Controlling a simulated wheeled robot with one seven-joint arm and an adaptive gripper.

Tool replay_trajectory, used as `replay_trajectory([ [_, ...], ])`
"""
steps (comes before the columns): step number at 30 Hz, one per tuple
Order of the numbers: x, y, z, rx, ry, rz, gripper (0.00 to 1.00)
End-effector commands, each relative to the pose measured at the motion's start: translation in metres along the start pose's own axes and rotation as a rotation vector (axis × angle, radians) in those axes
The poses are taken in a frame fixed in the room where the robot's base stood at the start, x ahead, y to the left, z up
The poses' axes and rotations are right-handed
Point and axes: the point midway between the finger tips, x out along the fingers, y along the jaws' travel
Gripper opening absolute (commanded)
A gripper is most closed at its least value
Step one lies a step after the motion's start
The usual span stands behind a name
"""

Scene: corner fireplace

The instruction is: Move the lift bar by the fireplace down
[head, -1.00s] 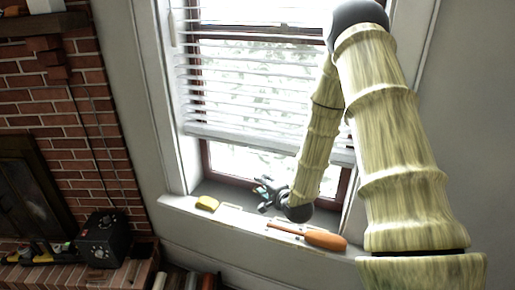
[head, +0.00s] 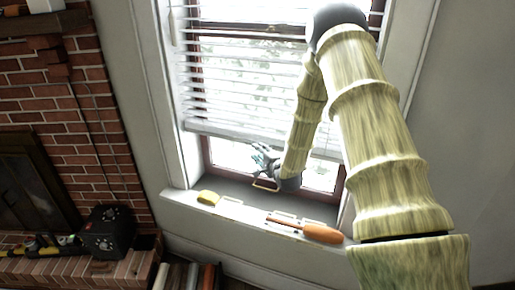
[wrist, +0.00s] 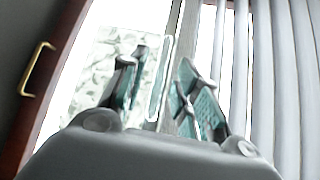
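The white slatted blind hangs in the window, partly raised. Its bottom rail (head: 222,136) crosses the window in the head view and runs up the picture in the wrist view (wrist: 181,30). A pale, clear-looking narrow bar (wrist: 159,80) shows beside this rail and may be the lift bar. My gripper (head: 261,154) is below the rail, in front of the lower glass. In the wrist view my gripper (wrist: 163,62) has its fingers apart, with the clear bar seen between them. I cannot tell whether they touch it.
A brass handle (head: 265,185) is on the lower window frame, near my gripper. The sill (head: 245,213) holds a yellow sponge-like block (head: 208,197) and an orange-handled tool (head: 322,233). The brick fireplace (head: 95,130) and a black box (head: 108,232) are at left.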

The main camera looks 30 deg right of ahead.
Motion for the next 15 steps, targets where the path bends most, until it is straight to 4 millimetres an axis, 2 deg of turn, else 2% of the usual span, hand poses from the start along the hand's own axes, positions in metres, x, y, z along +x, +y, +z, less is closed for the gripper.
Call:
replay_trajectory([
  [6,0.019,-0.001,0.000,-0.002,0.000,0.000,0.32],
  [15,0.026,0.000,-0.001,-0.001,0.001,0.000,0.32],
])
